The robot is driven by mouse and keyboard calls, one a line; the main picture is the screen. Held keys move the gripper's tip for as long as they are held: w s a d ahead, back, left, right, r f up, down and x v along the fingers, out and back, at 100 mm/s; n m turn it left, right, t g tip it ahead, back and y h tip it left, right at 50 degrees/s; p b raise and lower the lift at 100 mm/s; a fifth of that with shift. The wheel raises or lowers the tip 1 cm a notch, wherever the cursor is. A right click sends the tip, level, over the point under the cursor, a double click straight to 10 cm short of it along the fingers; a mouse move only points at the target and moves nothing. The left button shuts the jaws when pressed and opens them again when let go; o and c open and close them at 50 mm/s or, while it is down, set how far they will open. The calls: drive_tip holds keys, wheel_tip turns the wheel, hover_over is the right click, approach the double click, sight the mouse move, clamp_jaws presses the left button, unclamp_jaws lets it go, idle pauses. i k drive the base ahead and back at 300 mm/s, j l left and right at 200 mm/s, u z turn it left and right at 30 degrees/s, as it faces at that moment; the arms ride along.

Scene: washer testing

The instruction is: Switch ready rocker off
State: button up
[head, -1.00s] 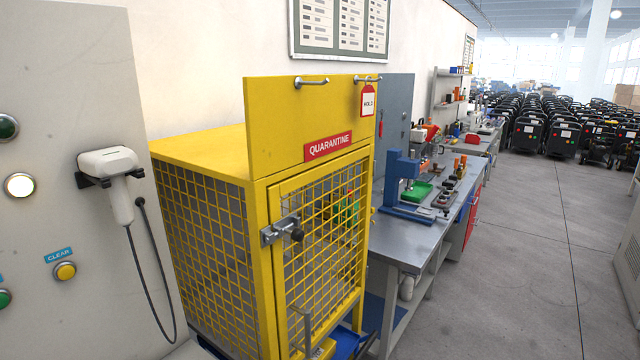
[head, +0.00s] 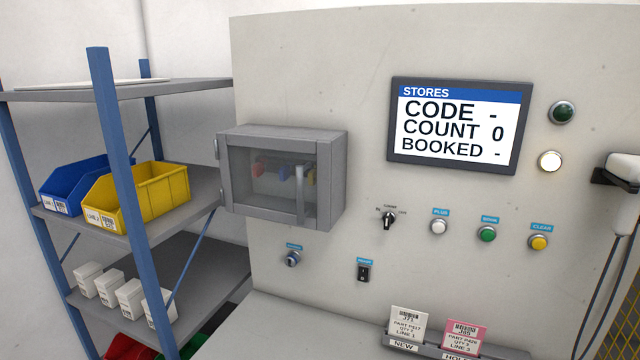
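A small black rocker switch (head: 363,272) sits low on the pale grey panel (head: 330,70), under a small blue label too small to read surely. Its on or off position cannot be made out. A keyed round switch (head: 292,259) is to its left, and a black selector knob (head: 389,219) is above and to its right. My gripper is not in view.
A clear-fronted grey box (head: 282,176) juts out above the rocker. A screen (head: 452,123) reads STORES. White, green and yellow buttons (head: 487,234) are to the right. Card holders (head: 432,345) stand on the ledge below. Shelving with bins (head: 137,197) is at left.

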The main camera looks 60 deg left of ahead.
sight(363, 275)
drive_tip(key=u, duration=1.85)
